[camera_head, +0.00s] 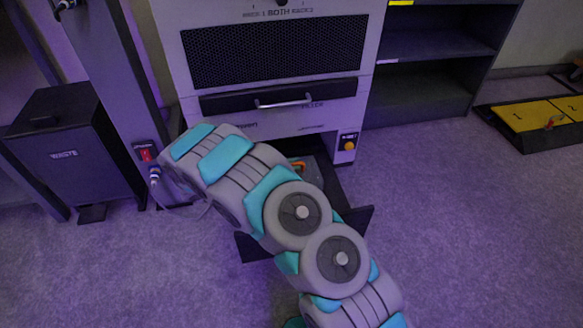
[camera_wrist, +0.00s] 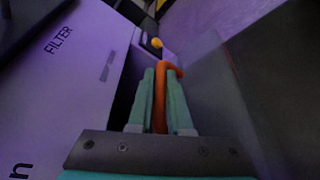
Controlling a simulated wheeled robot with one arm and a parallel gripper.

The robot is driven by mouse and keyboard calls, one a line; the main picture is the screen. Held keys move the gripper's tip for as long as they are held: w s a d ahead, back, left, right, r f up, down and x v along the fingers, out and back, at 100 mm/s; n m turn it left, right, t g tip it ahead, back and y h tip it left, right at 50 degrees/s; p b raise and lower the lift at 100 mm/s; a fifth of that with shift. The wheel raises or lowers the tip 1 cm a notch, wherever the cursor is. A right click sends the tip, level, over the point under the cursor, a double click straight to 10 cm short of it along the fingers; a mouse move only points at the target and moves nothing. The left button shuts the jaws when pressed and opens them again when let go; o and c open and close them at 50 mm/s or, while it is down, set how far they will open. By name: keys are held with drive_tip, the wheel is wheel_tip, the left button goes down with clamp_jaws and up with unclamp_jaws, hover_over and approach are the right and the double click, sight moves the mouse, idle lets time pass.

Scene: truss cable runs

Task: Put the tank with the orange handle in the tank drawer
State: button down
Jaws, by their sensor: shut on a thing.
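The orange handle (camera_wrist: 161,95) is between the two teal fingers of my gripper (camera_wrist: 160,100) in the wrist view, and the fingers are shut on it. The tank's body is not clear in that view. In the head view, a small bit of orange handle (camera_head: 298,167) shows above the open tank drawer (camera_head: 328,185), beside my arm. The dark drawer is pulled out low at the front of the grey machine. My arm hides most of the drawer, the gripper and the tank, so I cannot tell whether the tank touches the drawer floor.
The machine (camera_head: 275,55) has a filter panel with a bar handle (camera_head: 283,103) above the drawer. A dark waste bin (camera_head: 75,145) stands at the left. Dark shelves (camera_head: 430,90) and a yellow numbered floor tray (camera_head: 535,117) are at the right. Carpet on the right is clear.

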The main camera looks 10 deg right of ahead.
drive_tip(key=shift+f, duration=0.65)
